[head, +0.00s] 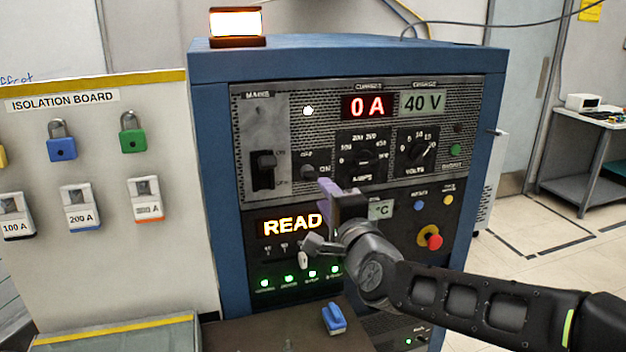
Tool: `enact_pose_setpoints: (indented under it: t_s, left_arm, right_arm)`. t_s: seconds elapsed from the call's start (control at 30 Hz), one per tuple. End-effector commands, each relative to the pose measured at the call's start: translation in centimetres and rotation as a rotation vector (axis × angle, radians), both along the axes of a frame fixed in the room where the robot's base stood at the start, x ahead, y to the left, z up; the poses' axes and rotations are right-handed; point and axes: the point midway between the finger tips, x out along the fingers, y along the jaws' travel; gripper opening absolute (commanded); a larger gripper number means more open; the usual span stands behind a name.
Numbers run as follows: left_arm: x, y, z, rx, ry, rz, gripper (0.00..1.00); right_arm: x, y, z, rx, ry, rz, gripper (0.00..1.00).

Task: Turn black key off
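A small black key switch (308,172) sits on the upper grey panel, left of the AMPS dial, with an ON label at its right. Its exact angle is too small to read. My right gripper (326,200) is in front of the cabinet, just below and right of the key. A purple-grey finger points up towards the panel. I see no clear contact with the key, and the finger gap is not clear from this angle. My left gripper is not in view.
The blue cabinet (218,150) has a MAINS lever (264,170), AMPS dial (361,155), VOLTS dial (418,150) and red stop button (431,238). Displays read 0 A and 40 V. A blue padlock-like piece (334,319) lies on the shelf below. The isolation board (100,150) stands left.

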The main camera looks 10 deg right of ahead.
Motion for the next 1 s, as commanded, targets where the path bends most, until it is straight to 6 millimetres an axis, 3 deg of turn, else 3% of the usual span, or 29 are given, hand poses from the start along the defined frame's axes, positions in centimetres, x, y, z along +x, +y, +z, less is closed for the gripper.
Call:
enact_pose_setpoints:
  t_s: [0.23, 0.63, 1.0]
  left_arm:
    - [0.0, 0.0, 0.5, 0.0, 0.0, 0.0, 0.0]
    - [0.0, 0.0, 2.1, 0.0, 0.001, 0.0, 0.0]
    - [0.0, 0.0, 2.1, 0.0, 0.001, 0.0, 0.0]
  right_arm:
    - [1.5, 0.1, 0.1, 0.0, 0.003, 0.0, 0.33]
    - [7.1, 0.5, 0.1, -0.001, 0.002, 0.0, 0.33]
    - [7.8, 0.5, 0.0, 0.0, 0.0, 0.0, 0.33]
